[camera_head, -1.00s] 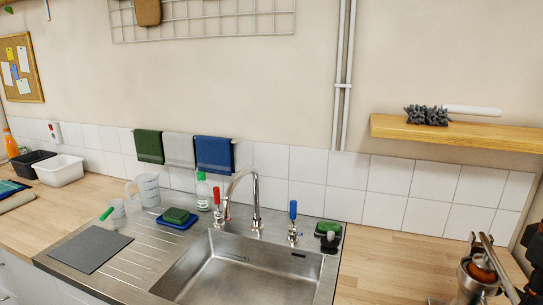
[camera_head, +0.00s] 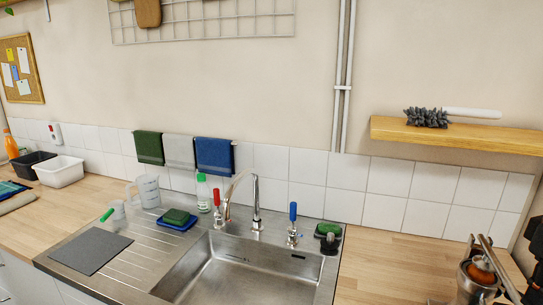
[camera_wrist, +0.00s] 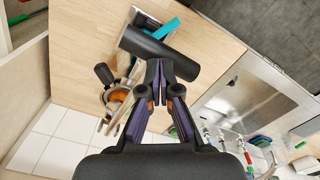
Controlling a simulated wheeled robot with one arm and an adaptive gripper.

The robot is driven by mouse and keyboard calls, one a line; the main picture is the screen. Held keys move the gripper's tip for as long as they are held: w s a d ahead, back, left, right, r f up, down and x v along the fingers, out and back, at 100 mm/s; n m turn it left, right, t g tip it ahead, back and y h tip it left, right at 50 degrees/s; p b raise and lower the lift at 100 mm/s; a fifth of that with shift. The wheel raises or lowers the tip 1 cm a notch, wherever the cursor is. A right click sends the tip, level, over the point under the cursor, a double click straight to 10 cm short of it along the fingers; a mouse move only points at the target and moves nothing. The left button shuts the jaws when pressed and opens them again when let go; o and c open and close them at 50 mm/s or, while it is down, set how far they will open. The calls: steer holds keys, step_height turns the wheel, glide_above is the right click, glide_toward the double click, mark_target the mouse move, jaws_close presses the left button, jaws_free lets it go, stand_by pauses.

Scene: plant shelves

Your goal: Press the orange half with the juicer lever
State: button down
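The juicer (camera_head: 473,293) stands at the bottom right of the head view, partly cut off by the frame. Its metal lever (camera_head: 498,267) slants beside and across the cup. The orange half (camera_head: 482,272) shows in the cup. In the wrist view the orange half (camera_wrist: 119,96) sits in the juicer left of my gripper (camera_wrist: 158,68). The two fingers meet at their tips and nothing shows between them. My gripper is apart from the orange. A dark cylinder (camera_wrist: 150,47) lies beyond the fingertips; I cannot tell what it belongs to.
A sink (camera_head: 245,262) with a tall tap (camera_head: 256,205) is left of the juicer. Bare wooden counter (camera_head: 400,255) lies between them. A wooden shelf (camera_head: 455,134) with a brush (camera_head: 428,117) hangs above. A teal item (camera_wrist: 167,28) lies beyond the dark cylinder.

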steer(key=shift+r+p, duration=0.35)
steer(key=shift+r, duration=0.8)
steer(key=shift+r+p, duration=1.3)
steer(key=shift+r, duration=1.6)
steer(key=s+a+f+g, duration=0.1)
steer(key=a+f, duration=1)
steer(key=a, duration=0.4)
steer(key=s+a+f+m, duration=0.2)
steer(key=s+a+f, duration=0.5)
steer(key=s+f, duration=0.2)
step_height(320, 180, down, 2)
steer(key=shift+s+a+g, duration=0.35)
steer(key=shift+s+g, duration=0.05)
